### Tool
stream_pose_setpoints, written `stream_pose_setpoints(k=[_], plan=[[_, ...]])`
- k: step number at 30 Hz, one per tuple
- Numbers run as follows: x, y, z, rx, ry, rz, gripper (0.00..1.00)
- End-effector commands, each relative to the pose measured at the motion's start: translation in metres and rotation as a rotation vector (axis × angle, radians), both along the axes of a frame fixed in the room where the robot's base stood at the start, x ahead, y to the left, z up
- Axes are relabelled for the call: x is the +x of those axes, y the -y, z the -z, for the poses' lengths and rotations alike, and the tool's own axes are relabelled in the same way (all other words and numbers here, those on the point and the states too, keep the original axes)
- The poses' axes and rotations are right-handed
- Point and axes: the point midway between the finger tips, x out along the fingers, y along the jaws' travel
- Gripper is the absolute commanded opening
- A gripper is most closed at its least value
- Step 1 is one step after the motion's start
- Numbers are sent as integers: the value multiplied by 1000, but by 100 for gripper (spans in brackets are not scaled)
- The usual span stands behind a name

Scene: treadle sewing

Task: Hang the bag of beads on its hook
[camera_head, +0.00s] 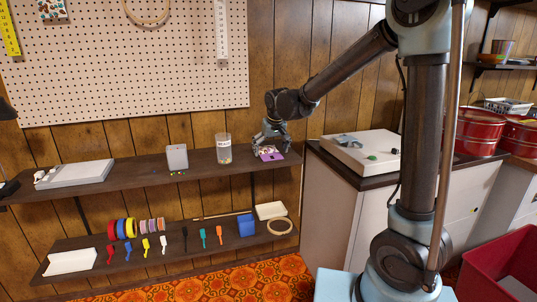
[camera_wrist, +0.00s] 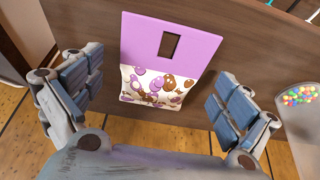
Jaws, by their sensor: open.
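The bag of beads (camera_head: 271,156) lies on the upper shelf near its right end. It has a purple header with a dark slot, and a clear pouch of brown, purple and white beads. In the wrist view the bag (camera_wrist: 172,45) has its header at the top and its pouch towards the panelled wall. My gripper (camera_head: 271,140) is above the bag and open. In the wrist view its two fingers (camera_wrist: 162,84) stand on either side of the pouch, apart from it. A pegboard (camera_head: 130,65) is on the wall; I cannot make out an empty hook.
A ring, rulers and another bag (camera_head: 52,9) hang on the pegboard. A cabinet (camera_head: 345,205) stands close on the right.

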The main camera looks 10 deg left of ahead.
Motion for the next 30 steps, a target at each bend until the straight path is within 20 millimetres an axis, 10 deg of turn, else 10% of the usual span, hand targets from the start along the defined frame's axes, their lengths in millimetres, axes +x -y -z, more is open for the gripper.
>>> stream_pose_setpoints(k=[6,13,30], plan=[[0,0,1,0,0,0,96],[0,0,0,0,0,0,50],[0,0,-23,0,0,0,51]])
